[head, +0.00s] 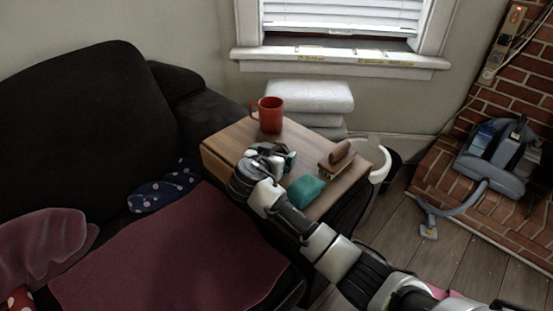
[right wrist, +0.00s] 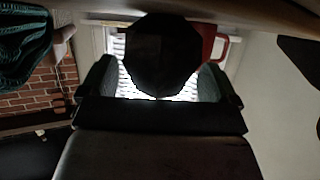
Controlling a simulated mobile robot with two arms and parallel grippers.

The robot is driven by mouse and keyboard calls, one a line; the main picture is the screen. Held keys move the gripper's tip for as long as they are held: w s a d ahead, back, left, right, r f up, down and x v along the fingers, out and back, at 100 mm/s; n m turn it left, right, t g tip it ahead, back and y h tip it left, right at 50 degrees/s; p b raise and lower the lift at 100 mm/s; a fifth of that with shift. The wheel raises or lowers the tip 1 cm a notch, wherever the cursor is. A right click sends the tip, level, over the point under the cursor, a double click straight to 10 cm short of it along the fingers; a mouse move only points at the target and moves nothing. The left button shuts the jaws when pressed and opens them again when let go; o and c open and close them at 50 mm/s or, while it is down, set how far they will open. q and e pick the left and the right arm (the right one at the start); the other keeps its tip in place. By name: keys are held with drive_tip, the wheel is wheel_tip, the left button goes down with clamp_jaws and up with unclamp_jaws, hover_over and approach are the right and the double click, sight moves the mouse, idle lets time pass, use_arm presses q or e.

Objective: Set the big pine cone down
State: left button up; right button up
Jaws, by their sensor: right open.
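My right gripper (head: 274,156) is low over the wooden side table (head: 225,148), left of the teal cloth-like item. In the right wrist view, which looks upside down, its two fingers (right wrist: 158,88) stand apart on either side of a dark, faceted shape, apparently the big pine cone (right wrist: 163,55). The shape is too dark to show scales. It seems to rest against the tabletop along the top edge; contact with the fingers cannot be told. In the head view my gripper mostly hides it. My left gripper is not in view.
A red mug (head: 271,116) stands just behind the gripper. A dark sofa (head: 90,110) borders the table's left. White cushions (head: 310,96) are stacked behind.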

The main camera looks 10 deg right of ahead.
drive_tip(key=c, duration=1)
drive_tip(key=shift+w, duration=0.1)
